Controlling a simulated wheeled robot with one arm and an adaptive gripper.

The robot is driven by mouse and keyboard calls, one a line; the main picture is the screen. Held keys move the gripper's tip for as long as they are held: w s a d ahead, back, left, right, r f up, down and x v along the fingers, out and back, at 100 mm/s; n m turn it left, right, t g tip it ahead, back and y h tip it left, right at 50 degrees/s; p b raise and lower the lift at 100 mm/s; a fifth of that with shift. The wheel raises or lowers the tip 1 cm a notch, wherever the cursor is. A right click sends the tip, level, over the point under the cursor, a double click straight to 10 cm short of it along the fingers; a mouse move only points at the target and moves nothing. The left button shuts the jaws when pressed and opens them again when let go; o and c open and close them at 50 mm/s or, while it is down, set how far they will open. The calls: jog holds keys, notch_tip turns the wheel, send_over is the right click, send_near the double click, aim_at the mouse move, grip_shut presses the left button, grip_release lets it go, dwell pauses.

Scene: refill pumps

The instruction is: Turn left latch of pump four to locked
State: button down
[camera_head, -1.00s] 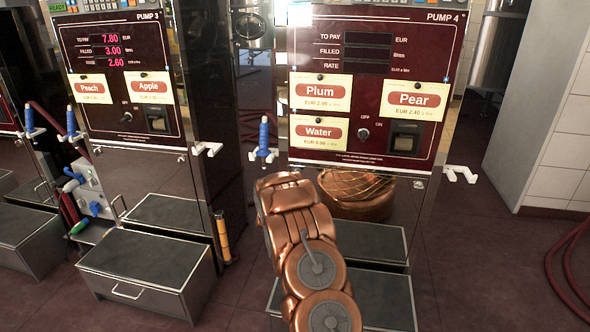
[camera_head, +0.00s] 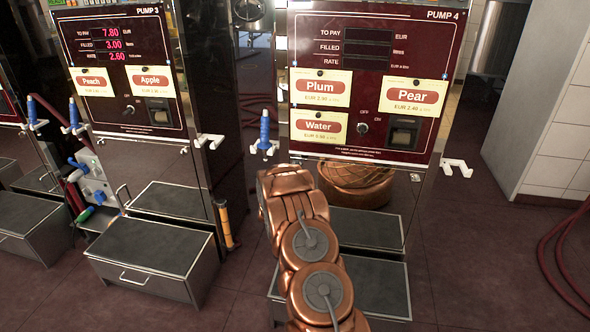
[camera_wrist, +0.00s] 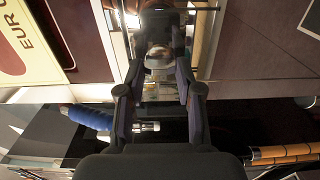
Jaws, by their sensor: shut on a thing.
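Pump four (camera_head: 340,68) has a dark red front panel with Plum, Water and Pear labels and a switch. My copper-coloured arm reaches its lower left edge in the head view and hides that corner, so the left latch is not visible there. In the wrist view, the fingers of my gripper (camera_wrist: 160,50) converge on a small shiny rounded piece (camera_wrist: 158,60) at the panel edge, which I take to be the left latch. The fingertips and the latch's turn angle are not clear. A small right latch (camera_head: 415,177) shows below the panel's right end.
A blue-handled nozzle (camera_head: 264,132) hangs just left of my arm and also shows in the wrist view (camera_wrist: 90,117). A white hook (camera_head: 456,167) sticks out at the right. Grey steps (camera_head: 365,229) stand below the pump. Pump three (camera_head: 120,70) is at left.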

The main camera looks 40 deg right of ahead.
jog(key=shift+w+a, duration=0.1)
dwell(0.3)
jog(key=c, duration=0.8)
grip_release()
jog(key=shift+o, duration=0.2)
jog(key=v, duration=1.2)
